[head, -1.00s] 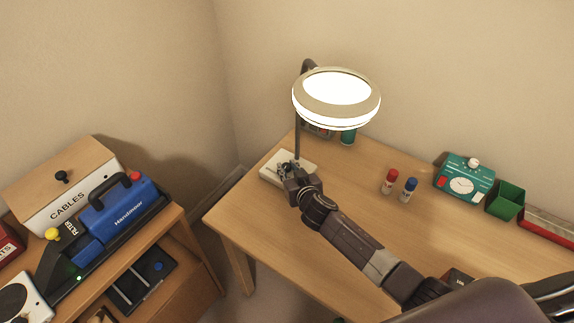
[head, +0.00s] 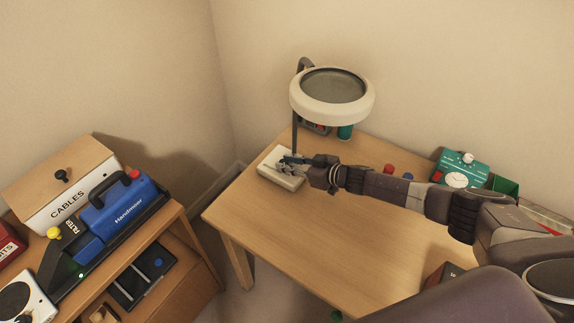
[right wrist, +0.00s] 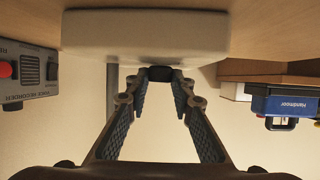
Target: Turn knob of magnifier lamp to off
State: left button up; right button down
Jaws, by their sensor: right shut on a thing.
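The magnifier lamp (head: 333,108) stands at the back left of the desk, its ring head unlit and its lens dark grey. Its pale base (head: 270,173) lies flat on the desk, and the base also fills the top of the right wrist view (right wrist: 145,35). My left gripper is not in view.
Behind the lamp are a grey recorder (right wrist: 30,75) and a green object (head: 345,132). Red and blue caps (head: 389,168) show behind my right arm, with a teal timer (head: 461,168) farther right. The desk's front middle is clear.

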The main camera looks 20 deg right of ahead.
jog(key=shift+d+n+g+y+b, duration=0.1)
jog(key=shift+n+g+y+b, duration=0.2)
jog(key=shift+n+g, duration=0.1)
dwell(0.3)
jog(key=c, duration=1.7)
grip_release()
jog(key=shift+o, duration=0.2)
jog(key=v, duration=1.2)
jog(key=shift+f, duration=0.15)
